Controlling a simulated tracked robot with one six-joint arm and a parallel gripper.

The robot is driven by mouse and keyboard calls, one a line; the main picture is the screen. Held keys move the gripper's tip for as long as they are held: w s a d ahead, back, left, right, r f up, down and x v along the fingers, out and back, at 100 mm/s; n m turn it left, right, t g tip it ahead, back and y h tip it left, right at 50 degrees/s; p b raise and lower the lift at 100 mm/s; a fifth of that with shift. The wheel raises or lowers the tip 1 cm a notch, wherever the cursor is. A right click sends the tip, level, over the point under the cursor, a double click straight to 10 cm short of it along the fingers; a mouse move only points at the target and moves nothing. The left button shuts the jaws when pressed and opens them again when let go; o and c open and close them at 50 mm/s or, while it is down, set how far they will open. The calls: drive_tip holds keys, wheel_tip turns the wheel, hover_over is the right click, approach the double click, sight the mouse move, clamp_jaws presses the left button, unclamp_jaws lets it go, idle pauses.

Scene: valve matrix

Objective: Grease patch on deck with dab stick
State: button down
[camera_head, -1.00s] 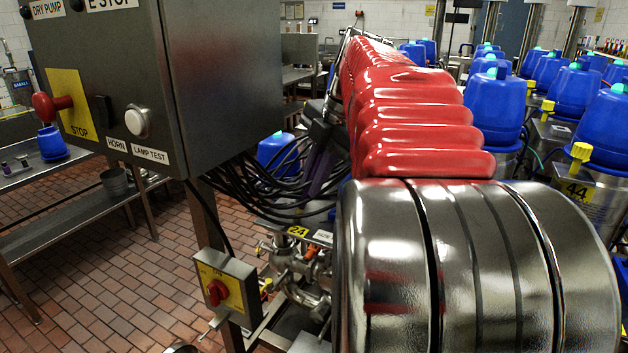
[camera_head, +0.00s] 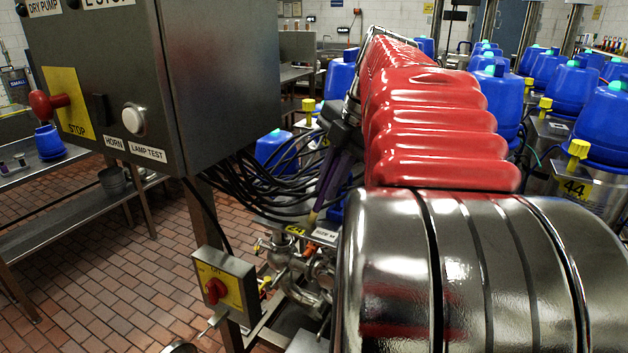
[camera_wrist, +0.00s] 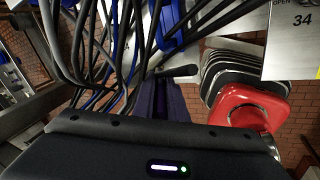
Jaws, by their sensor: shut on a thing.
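My gripper (camera_head: 342,135) is beyond the red bellows sleeve of my arm, pointing down over the valve deck. It is shut on the dab stick (camera_head: 332,182), a purple stick with a pale tip that slants down to the left. The tip appears just above the area by the yellow 24 label; whether it touches anything cannot be told. In the wrist view the dark purple shape (camera_wrist: 165,108) ahead of the gripper body is in shadow, and jaws and stick are hard to separate. A grease patch cannot be picked out in either view.
A steel control box (camera_head: 215,80) with a red stop knob stands at left. Black cables (camera_head: 265,185) hang close to the gripper. Several blue-topped units (camera_head: 495,98) stand at right.

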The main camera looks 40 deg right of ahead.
drive_tip(key=shift+r, duration=0.1)
idle(0.3)
drive_tip(key=shift+r, duration=2.9)
drive_tip(key=shift+r, duration=1.5)
drive_tip(key=shift+f, duration=0.15)
drive_tip(key=shift+x, duration=0.9)
drive_tip(key=shift+d, duration=0.1)
drive_tip(key=shift+s, duration=0.1)
